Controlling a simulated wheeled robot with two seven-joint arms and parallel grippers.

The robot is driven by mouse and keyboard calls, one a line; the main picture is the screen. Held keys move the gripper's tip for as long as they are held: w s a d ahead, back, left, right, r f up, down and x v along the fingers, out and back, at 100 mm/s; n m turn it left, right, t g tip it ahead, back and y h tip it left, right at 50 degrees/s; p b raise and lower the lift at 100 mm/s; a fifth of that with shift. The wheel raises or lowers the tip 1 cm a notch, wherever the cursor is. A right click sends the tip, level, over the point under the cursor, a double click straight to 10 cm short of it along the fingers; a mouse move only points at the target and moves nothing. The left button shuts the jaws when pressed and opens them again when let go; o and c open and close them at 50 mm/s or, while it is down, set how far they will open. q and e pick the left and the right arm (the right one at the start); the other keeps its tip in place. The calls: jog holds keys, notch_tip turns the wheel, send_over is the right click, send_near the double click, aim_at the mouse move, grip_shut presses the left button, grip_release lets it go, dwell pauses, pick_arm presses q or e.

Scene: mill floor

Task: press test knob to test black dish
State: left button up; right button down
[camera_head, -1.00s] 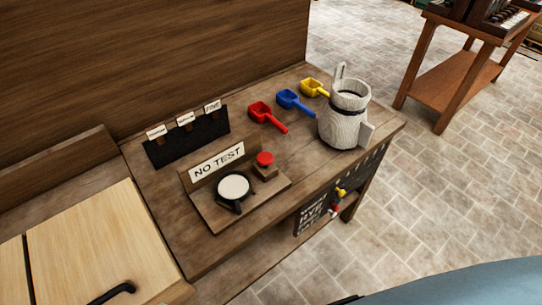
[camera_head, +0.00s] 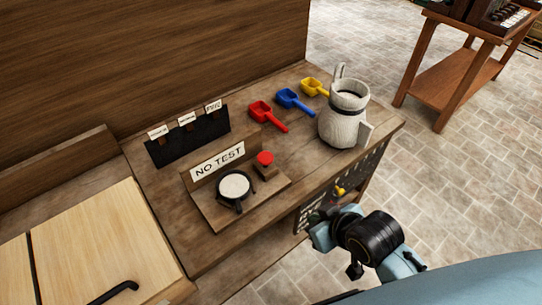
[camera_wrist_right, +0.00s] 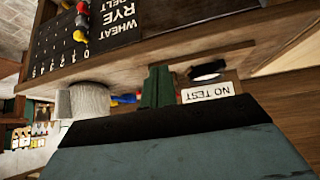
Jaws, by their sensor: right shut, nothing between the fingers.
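The test stand (camera_head: 215,215) sits on the wooden bench with a "NO TEST" sign (camera_head: 218,160) at its back. A round dish with a black rim and a pale inside (camera_head: 234,186) rests on the stand. The red test knob (camera_head: 265,158) stands on a small block to the right of the dish. My right gripper (camera_head: 323,234) is in front of the bench edge, lower and to the right of the knob, apart from it. Its fingers (camera_wrist_right: 157,88) are shut and empty in the wrist view, where the sign (camera_wrist_right: 208,93) appears upside down. My left gripper is out of view.
Red (camera_head: 263,114), blue (camera_head: 291,101) and yellow (camera_head: 312,88) scoops lie behind the stand. A dark rack with labels (camera_head: 188,137) is at the left. A lettered board hangs on the bench front.

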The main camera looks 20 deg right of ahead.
jog(key=w+r+t+y, duration=0.1)
jog(key=w+r+t, duration=0.2)
jog(key=w, duration=0.2)
jog(key=w+a+r+n+t+y, duration=0.1)
jog(key=w+r+t+y, duration=0.1)
jog(key=w, duration=0.4)
jog(key=shift+w+r+t+y, duration=0.2)
jog(key=shift+r+t+y, duration=0.1)
jog(key=shift+r+t, duration=0.55)
send_over(265, 158)
jog(key=s+d, duration=0.1)
jog(key=s, duration=0.1)
notch_tip(265, 158, down, 2)
notch_tip(265, 158, down, 3)
jog(key=shift+r+b, duration=0.1)
jog(key=shift+b, duration=0.55)
jog(key=shift+f, duration=0.75)
